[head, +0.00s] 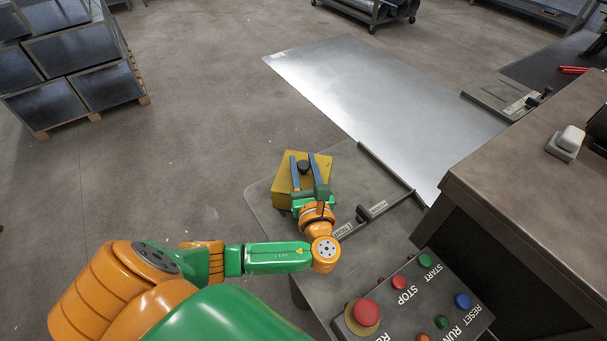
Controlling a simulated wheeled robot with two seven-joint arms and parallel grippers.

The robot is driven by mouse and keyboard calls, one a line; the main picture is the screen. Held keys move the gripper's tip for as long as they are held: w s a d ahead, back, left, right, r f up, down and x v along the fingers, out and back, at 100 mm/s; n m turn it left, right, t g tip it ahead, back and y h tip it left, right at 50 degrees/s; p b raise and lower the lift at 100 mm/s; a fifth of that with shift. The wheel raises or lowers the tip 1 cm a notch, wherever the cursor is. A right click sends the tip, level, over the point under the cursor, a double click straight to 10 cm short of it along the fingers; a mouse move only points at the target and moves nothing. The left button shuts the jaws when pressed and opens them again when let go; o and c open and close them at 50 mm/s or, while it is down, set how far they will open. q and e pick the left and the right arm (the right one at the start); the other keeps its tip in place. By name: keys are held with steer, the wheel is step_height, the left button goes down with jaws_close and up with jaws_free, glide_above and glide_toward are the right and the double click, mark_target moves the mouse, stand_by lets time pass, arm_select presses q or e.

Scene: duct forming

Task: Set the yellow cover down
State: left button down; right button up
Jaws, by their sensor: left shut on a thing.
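The yellow cover (281,186) is a box-like piece at the left end of the grey machine table, in the head view. My left gripper (303,166) is over it, its two blue fingers on either side of a dark round knob on the cover's top. The gripper is shut on this knob. I cannot tell whether the cover's underside touches the table. My right gripper is not in view.
A control panel (410,303) with red, green and blue buttons is at the bottom right. A large metal sheet (385,95) lies beyond the table (375,185). A brown-topped cabinet (540,185) stands right. Stacked ducts (70,70) are far left; floor between is clear.

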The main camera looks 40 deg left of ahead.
arm_select(q)
step_height(320, 180, up, 3)
steer(key=shift+r, duration=0.2)
steer(key=s+d+r+p, duration=0.2)
steer(key=s+d+r, duration=0.1)
steer(key=s+r, duration=0.9)
steer(key=d+f+m+t+h+b, duration=0.1)
steer(key=d+f+m+t+h, duration=0.2)
steer(key=d+f, duration=0.3)
steer(key=shift+w+d+f+h, duration=0.3)
steer(key=shift+d+h, duration=0.2)
steer(key=shift+d, duration=0.15)
steer(key=shift+d+r, duration=0.15)
